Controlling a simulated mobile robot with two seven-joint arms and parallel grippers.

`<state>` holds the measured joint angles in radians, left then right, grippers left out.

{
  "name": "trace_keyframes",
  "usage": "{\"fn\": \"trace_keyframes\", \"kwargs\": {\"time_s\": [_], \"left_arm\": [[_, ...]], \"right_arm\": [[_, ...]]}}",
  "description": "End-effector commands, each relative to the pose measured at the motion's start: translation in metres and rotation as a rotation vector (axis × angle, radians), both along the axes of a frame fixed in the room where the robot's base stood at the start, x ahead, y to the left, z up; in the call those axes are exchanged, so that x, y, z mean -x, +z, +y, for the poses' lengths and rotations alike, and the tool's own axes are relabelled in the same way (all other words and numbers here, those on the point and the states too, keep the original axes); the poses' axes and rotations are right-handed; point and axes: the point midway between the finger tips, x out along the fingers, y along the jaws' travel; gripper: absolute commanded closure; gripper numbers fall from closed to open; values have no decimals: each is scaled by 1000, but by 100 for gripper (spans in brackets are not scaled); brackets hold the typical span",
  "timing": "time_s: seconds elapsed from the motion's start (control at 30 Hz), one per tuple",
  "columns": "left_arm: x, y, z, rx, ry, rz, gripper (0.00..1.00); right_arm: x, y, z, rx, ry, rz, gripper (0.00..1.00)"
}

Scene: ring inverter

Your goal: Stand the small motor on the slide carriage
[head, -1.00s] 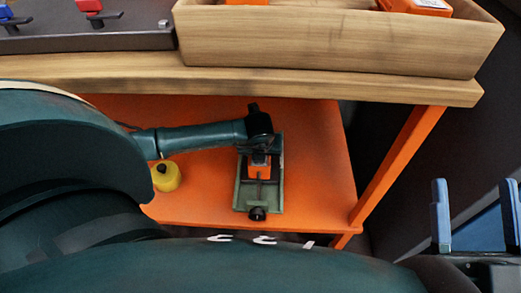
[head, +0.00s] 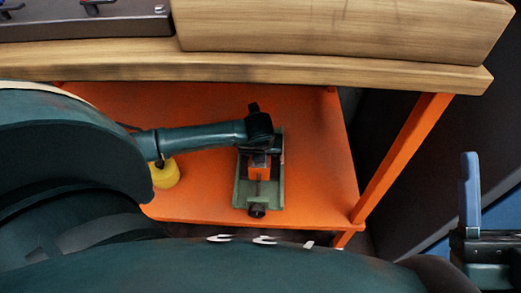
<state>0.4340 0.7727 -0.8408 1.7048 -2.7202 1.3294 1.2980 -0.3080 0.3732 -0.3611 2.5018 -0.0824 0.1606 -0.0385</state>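A green slide (head: 243,190) with a black knob (head: 257,211) at its near end lies on the orange lower shelf. A small orange block (head: 259,170) sits midway along it; I cannot tell if this is the carriage or the small motor. My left gripper (head: 258,143) is over the far part of the slide, above or against the block. Its fingers, and anything between them, are hidden by the dark wrist. My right gripper (head: 494,200) is at the right edge, apart from the shelf. One blue finger shows with empty space beside it; the other is out of frame.
A yellow round object (head: 165,173) stands on the orange shelf (head: 310,170) beside my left forearm. The wooden worktop (head: 330,75) overhangs the shelf, with a wooden box (head: 340,28) and a dark panel (head: 85,25) on it. An orange leg (head: 405,155) stands at the right.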

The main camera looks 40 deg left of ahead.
Motion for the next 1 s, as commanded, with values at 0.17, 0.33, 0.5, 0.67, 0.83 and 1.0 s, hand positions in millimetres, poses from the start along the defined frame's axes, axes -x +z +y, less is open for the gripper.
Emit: {"fn": "trace_keyframes", "kwargs": {"time_s": [0.17,0.33,0.5,0.67,0.83,1.0], "left_arm": [[1,-2,0,-1,0,5,23],[2,-3,0,-1,1,6,20],[5,0,-1,-1,0,13,20],[12,25,-5,-1,-3,9,20],[25,62,-14,0,-3,7,20],[38,94,-21,0,-2,6,20]], "right_arm": [[-1,-2,0,2,-2,7,38],[-2,-6,0,3,-2,17,38],[-3,-4,0,-1,-3,25,38],[-3,-17,2,-20,-5,152,38],[-1,-38,4,-35,-6,325,38],[6,-58,7,-47,-9,473,38]]}}
